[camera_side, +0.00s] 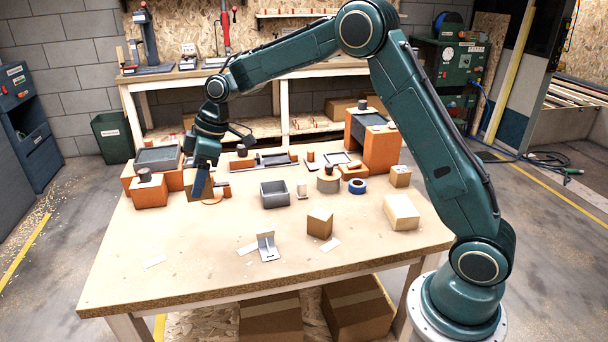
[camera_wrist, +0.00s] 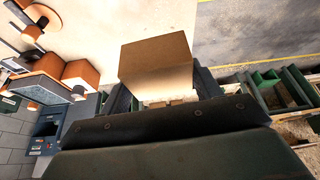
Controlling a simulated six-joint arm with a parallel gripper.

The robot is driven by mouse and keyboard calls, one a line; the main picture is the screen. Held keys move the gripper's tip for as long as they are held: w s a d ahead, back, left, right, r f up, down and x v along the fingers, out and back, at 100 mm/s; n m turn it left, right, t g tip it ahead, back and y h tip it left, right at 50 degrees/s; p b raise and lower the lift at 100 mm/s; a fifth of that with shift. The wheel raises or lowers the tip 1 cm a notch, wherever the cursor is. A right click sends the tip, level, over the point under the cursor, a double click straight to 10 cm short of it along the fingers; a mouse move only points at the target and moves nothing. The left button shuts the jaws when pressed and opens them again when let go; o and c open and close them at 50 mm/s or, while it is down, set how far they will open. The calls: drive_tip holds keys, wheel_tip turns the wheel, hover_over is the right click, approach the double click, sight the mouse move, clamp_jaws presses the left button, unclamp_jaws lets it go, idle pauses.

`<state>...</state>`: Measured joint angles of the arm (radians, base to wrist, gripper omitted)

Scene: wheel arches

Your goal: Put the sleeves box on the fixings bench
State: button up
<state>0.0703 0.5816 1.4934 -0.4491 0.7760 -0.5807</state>
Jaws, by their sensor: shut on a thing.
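My gripper (camera_side: 201,184) is low over the far left part of the wooden table. In the wrist view it is shut on a plain brown cardboard box (camera_wrist: 155,58), held between the two dark fingers. No label on this box can be read, so I cannot tell by name whether it is the sleeves box. Orange stands with grey trays are at the far left (camera_side: 150,193) and far right (camera_side: 375,145); I cannot tell which is the fixings bench.
The front left of the tabletop is mostly clear.

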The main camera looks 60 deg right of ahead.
drive_tip(key=shift+f, duration=0.1)
wheel_tip(320, 180, down, 19)
drive_tip(key=shift+f, duration=0.2)
idle(0.8)
drive_tip(key=shift+f, duration=0.2)
drive_tip(key=o, duration=1)
drive_tip(key=v, duration=1.4)
drive_tip(key=shift+w, duration=0.2)
